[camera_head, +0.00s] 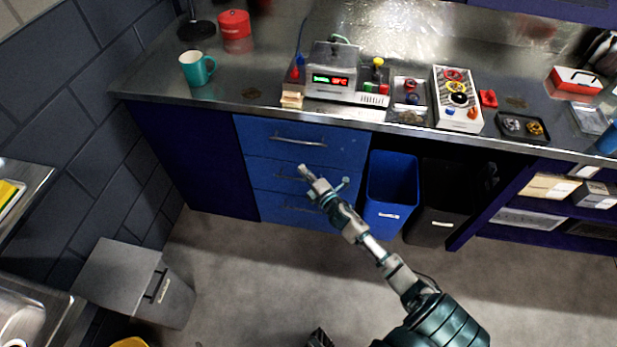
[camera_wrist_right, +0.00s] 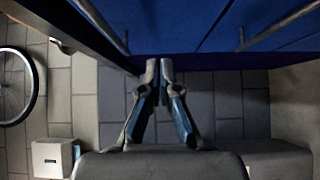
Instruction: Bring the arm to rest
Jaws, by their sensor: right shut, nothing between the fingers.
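My right arm reaches up from the bottom of the head view over the grey floor. My right gripper (camera_head: 306,176) is in front of the blue drawers (camera_head: 348,147), overlapping the middle drawer in the picture. In the right wrist view the two fingers of this gripper (camera_wrist_right: 159,72) meet at their tips, with nothing between them. Blue drawer fronts with bar handles (camera_wrist_right: 265,25) fill the top of that view. I cannot tell how far the fingertips are from the drawer fronts. My left gripper does not show.
The steel bench top (camera_head: 240,65) above carries a teal mug (camera_head: 196,69), a red tin (camera_head: 234,25) and several devices. A blue bin (camera_head: 392,185) and a black bin (camera_head: 440,198) stand right of the drawers. A grey bin (camera_head: 130,280) stands left; open floor (camera_head: 240,270) lies between.

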